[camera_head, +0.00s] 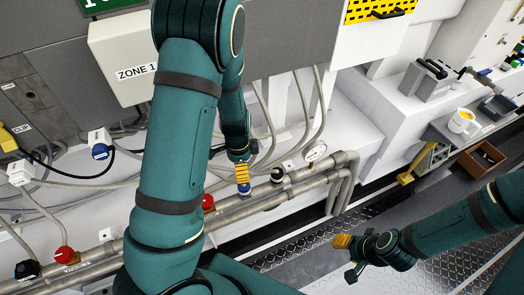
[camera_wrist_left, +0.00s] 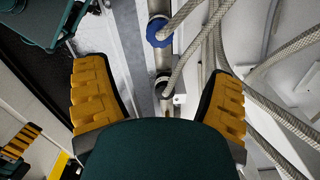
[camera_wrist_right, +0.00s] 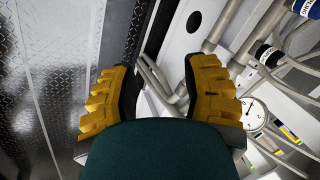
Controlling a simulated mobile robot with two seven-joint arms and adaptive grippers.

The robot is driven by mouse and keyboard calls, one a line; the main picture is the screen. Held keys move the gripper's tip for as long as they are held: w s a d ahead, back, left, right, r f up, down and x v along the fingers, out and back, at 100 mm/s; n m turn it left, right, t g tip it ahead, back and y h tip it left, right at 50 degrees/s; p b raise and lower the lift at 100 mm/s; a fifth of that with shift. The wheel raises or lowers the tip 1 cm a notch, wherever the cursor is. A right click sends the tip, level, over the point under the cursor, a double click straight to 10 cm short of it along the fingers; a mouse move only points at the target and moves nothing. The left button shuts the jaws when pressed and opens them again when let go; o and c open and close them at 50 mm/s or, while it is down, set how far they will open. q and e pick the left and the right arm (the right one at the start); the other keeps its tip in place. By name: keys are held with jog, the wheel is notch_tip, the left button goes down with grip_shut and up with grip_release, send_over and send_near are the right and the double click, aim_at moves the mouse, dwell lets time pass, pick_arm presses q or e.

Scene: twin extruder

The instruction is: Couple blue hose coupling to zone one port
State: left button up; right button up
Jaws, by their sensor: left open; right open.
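A blue coupling (camera_head: 244,189) sits at the pipe in the head view, just below my left gripper (camera_head: 240,173). In the left wrist view the blue coupling (camera_wrist_left: 158,32) has a grey braided hose at it, ahead of my left gripper's two spread fingers (camera_wrist_left: 158,100), apart from them. A blue piece with a white label (camera_wrist_right: 305,8) shows at the right wrist view's top right corner. My right gripper (camera_head: 343,241) is open and empty over the floor, and its fingers are spread (camera_wrist_right: 150,95). The ZONE 1 box (camera_head: 120,55) is partly behind my left arm. I cannot make out its port.
A red coupling (camera_head: 208,202) and a black coupling (camera_head: 277,175) flank the blue one on the pipes. Grey hoses (camera_head: 303,105) hang behind. A round gauge (camera_head: 316,151) stands to the right. A blue knob (camera_head: 99,151) and red knob (camera_head: 65,254) are at left. The floor (camera_head: 310,268) at lower right is clear.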

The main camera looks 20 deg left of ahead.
aim_at(243, 185)
pick_arm(q)
notch_tip(243, 185, down, 14)
jog(key=b, duration=0.3)
jog(key=shift+a+r, duration=0.1)
jog(key=shift+r, duration=0.1)
jog(key=shift+c, duration=0.3)
jog(key=c, duration=1.3)
